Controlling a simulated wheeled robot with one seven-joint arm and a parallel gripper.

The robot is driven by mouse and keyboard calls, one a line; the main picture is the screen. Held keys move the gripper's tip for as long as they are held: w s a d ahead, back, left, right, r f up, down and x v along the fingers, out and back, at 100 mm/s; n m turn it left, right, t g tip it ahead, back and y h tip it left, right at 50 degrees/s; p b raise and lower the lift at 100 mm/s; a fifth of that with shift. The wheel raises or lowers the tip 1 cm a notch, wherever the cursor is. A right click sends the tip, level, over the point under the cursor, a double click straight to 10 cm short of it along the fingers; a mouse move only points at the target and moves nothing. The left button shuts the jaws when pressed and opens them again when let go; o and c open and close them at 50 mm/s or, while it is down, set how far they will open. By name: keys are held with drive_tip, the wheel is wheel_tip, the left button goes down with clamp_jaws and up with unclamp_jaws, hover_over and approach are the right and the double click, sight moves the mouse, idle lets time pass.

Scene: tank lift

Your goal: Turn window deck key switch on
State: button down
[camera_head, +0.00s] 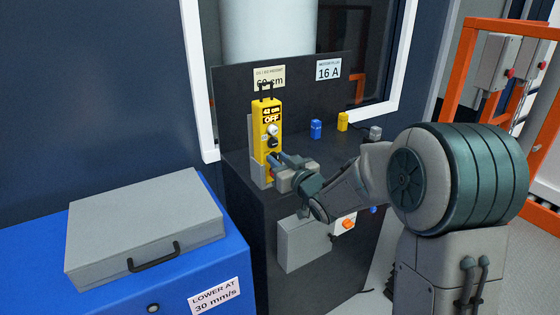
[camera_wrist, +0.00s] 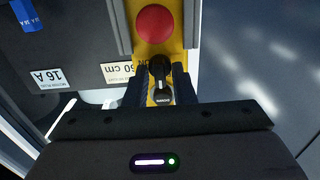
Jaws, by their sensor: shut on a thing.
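A yellow control box (camera_head: 262,118) stands upright in a grey holder at the back left of the dark deck. Its display reads "42 cm" and "OFF". My gripper (camera_head: 272,160) is at the front of its lower part and hides some of it. In the wrist view, my gripper (camera_wrist: 160,84) has its two dark fingers on either side of the black key switch (camera_wrist: 160,68), shut on it. A large red button (camera_wrist: 155,25) on the same yellow face is beyond the fingers, apart from them. The exact angle of the key is hard to tell.
A blue plug (camera_head: 316,129) and a yellow plug (camera_head: 343,121) stand on the deck to the right. A grey case (camera_head: 145,225) lies on the blue cabinet (camera_head: 80,285) at the left. Orange framing (camera_head: 462,75) stands at the far right.

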drive_tip(key=shift+w+d+f+m+p, duration=0.1)
drive_tip(key=shift+m+p, duration=1.75)
drive_tip(key=shift+m, duration=2.65)
drive_tip(key=shift+d+f+m+p, duration=0.1)
drive_tip(key=shift+m+p, duration=1.7)
drive_tip(key=shift+m, duration=2.7)
drive_tip(key=c, duration=1.5)
unclamp_jaws()
